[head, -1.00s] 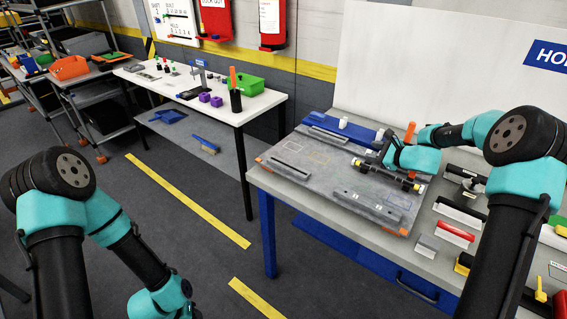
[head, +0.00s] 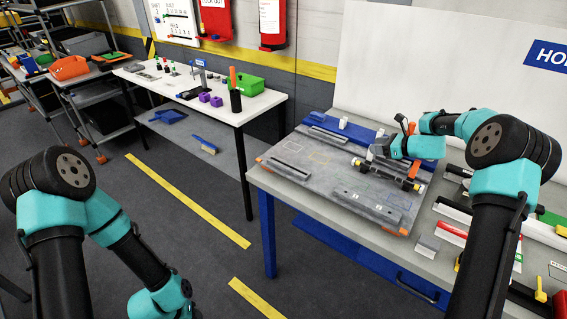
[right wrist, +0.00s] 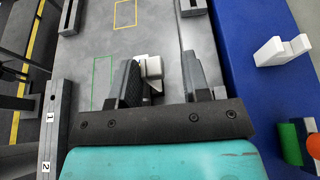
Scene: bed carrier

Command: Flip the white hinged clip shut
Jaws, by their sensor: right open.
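A small white part (right wrist: 151,72), which looks like the clip, shows between the fingers of my right gripper (right wrist: 160,70) in the right wrist view. The left finger partly covers it, so I cannot tell how far it is folded or whether a finger touches it. My right gripper is open. In the head view the right gripper (head: 372,153) is low over the far right part of the grey board (head: 325,172), pointing left. The clip is mostly hidden there. Of my left arm, only links show at the lower left; its gripper is out of the frame.
A white notched block (right wrist: 283,51) stands on the blue strip beside the board. A grey rail marked 1 and 2 (head: 368,206) lies along the board's front. Red and white tools lie to the right.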

